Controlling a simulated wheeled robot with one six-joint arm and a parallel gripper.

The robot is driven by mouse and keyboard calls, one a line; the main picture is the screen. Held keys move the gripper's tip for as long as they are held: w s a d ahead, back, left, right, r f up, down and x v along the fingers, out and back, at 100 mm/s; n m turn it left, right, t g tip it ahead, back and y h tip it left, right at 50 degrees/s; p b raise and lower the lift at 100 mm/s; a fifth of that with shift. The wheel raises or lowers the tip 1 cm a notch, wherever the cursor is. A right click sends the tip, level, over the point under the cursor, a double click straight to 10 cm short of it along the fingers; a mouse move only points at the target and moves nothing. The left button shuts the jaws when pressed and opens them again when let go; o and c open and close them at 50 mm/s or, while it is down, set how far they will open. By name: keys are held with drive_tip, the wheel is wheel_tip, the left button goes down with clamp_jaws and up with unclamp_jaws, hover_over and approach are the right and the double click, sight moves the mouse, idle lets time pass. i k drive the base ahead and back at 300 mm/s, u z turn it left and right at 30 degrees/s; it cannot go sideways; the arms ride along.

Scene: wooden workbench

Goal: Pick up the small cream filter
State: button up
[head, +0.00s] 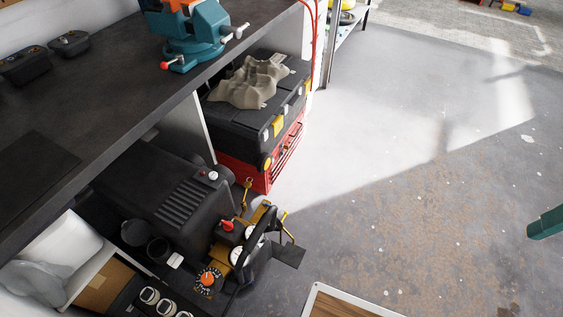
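I cannot make out a small cream filter for certain in the head view. A small pale block (175,261) sits beside the dark machine at the lower left, but it is too small to identify. Several round pale-topped pieces (149,295) stand in a dark holder near the bottom edge; what they are is unclear. My gripper is not in view.
A dark workbench (110,110) carries a teal vise (195,40) and black trays (70,43). Below stand a black machine (165,195) and a red toolbox (240,172) under a black case (240,117). Open concrete floor (400,150) lies right.

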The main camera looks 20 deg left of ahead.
sight(150, 296)
drive_tip(key=k, duration=1)
drive_tip(key=z, duration=0.95)
drive_tip(key=i, duration=1)
drive_tip(key=u, duration=3.5)
drive_tip(key=i, duration=0.5)
drive_tip(key=z, duration=0.05)
